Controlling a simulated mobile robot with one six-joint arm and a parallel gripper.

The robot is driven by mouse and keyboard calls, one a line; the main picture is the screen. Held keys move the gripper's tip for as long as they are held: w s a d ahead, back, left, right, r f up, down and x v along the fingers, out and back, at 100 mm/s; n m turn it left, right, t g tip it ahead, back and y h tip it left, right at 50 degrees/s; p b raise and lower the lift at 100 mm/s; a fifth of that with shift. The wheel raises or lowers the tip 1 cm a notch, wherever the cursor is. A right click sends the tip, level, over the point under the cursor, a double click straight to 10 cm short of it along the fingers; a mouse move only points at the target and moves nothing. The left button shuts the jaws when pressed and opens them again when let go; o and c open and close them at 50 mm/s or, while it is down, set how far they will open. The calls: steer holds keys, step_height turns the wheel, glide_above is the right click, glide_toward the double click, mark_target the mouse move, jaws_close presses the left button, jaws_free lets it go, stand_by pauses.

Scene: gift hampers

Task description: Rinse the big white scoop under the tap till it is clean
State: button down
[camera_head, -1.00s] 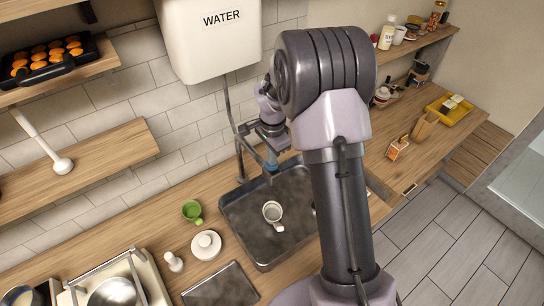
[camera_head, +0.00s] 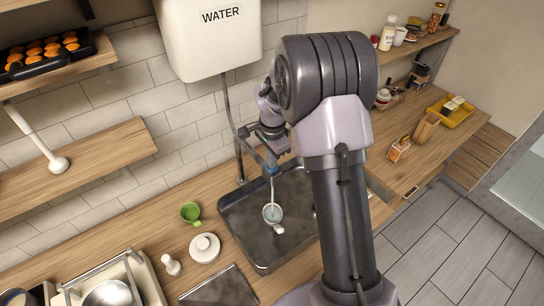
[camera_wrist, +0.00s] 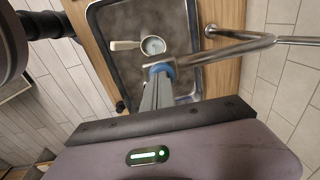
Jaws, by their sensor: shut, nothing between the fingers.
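The white scoop (camera_head: 273,214) lies in the dark sink basin (camera_head: 240,240), its short handle toward the front in the head view. In the wrist view the scoop (camera_wrist: 152,45) has its handle to the left. A thin stream of water (camera_head: 271,188) falls from the tap into its bowl, which looks pale blue inside. My gripper (camera_head: 271,169) is shut and empty, above the sink at the tap. Its blue fingertips (camera_wrist: 161,68) are close beside the metal tap (camera_wrist: 238,50); I cannot tell whether they touch it. Any dirt inside the scoop is too small to make out.
The white water tank (camera_head: 208,40) hangs above the sink. A green cup (camera_head: 190,212), a round white lid-like piece (camera_head: 205,248) and a small white piece (camera_head: 171,265) stand left of the sink.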

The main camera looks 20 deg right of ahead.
steer(key=shift+s+f, duration=0.25)
stand_by(0.4)
step_height(320, 180, up, 14)
steer(key=p, duration=0.1)
steer(key=shift+s+a+r, duration=0.15)
steer(key=shift+s+r, duration=0.1)
steer(key=shift+f, duration=0.1)
stand_by(0.9)
